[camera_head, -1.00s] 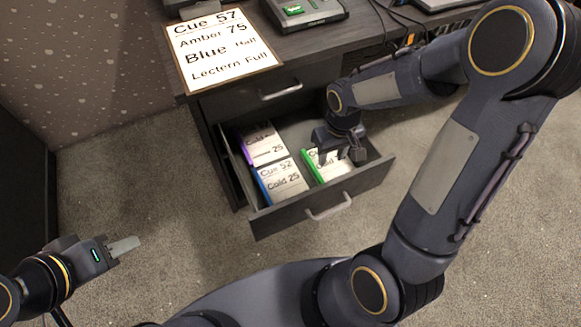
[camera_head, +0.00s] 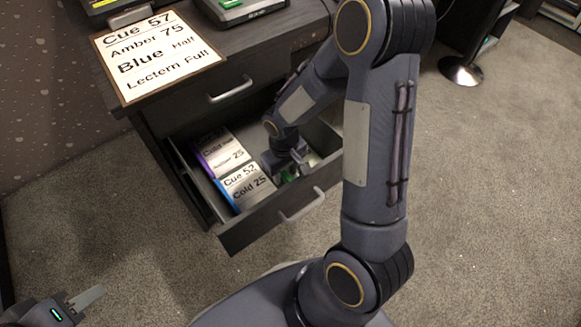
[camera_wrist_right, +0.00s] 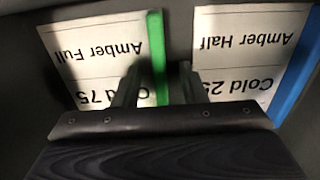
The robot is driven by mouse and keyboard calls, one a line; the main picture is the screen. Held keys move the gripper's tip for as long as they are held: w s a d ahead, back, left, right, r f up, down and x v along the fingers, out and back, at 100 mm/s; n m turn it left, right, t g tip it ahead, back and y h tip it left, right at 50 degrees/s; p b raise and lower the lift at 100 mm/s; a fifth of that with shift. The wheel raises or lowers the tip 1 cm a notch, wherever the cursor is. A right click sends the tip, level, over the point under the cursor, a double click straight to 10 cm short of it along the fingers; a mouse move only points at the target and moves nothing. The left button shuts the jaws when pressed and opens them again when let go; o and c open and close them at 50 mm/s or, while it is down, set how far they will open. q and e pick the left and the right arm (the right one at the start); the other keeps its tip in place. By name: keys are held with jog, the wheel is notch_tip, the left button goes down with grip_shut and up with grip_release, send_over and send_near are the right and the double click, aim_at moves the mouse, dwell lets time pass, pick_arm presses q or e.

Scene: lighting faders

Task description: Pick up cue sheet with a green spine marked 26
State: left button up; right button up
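I cannot read a 26. My right gripper (camera_wrist_right: 158,82) is open, one finger on each side of the green spine. Whether the fingers touch it is unclear. My left gripper (camera_head: 88,298) is far from the drawer at the lower left; its finger gap cannot be made out.
A blue-spined cue sheet (camera_head: 247,188) and a purple-spined one (camera_head: 220,152) share the drawer (camera_head: 262,226). The blue-spined one is close beside my right finger in the wrist view (camera_wrist_right: 240,55). The desk with a framed cue card (camera_head: 160,55) overhangs behind.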

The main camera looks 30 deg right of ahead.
jog(key=shift+c, duration=0.2)
grip_shut()
